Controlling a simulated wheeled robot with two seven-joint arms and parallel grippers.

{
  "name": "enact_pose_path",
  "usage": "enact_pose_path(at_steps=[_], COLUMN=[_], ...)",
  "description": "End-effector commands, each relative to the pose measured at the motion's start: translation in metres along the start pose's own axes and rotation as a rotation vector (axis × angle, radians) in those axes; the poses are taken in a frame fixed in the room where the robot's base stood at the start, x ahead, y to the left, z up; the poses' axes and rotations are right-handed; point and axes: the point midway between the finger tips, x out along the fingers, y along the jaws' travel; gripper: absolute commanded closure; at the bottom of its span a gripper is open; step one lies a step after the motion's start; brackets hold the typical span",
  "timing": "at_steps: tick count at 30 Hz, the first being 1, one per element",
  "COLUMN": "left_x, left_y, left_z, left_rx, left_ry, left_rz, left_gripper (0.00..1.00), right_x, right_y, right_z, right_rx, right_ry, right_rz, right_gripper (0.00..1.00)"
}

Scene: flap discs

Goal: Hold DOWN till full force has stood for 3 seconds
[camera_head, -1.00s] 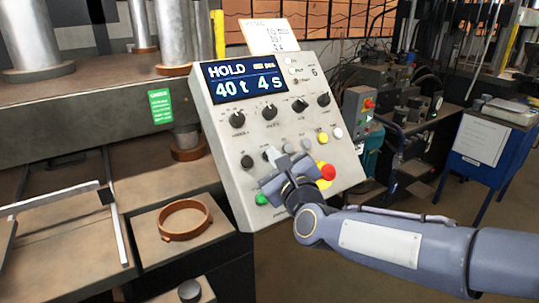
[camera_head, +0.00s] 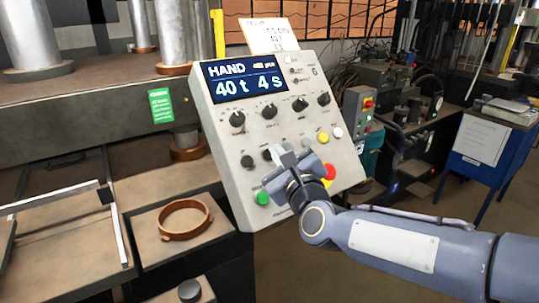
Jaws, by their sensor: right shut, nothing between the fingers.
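The control panel (camera_head: 222,140) stands tilted in the middle of the view. Its display (camera_head: 246,79) reads "HAND" with "40 t 4 s" below. My right gripper (camera_head: 284,153) is shut and empty in front of the panel's lower half. Its fingers cover part of the lower button rows, so I cannot tell whether the tips touch a button or which one is DOWN. A green button (camera_head: 263,198) shows to the lower left of the gripper and a red button (camera_head: 328,171) to its right. My left gripper is not in view.
The press bed (camera_head: 90,112) and its steel columns (camera_head: 36,35) stand at the left. A copper-coloured ring (camera_head: 186,219) lies on a plate below. A blue cabinet (camera_head: 482,150) and other machinery stand at the right, with open floor between.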

Motion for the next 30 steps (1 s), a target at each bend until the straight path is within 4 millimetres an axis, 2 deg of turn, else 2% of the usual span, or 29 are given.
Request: enact_pose_path(at_steps=[10, 24, 30], left_x=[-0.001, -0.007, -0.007], left_y=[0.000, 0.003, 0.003], left_z=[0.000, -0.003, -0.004], left_rx=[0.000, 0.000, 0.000], left_ry=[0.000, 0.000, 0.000], left_rz=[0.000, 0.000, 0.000], left_gripper=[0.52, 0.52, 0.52], right_x=[-0.002, -0.033, -0.035], right_y=[-0.002, -0.024, -0.025], right_z=[0.002, 0.025, 0.026], right_rx=[0.001, 0.001, 0.000], right_ry=[0.000, -0.001, 0.000], right_rz=[-0.001, 0.000, 0.001], right_gripper=[1.00, 1.00, 1.00])
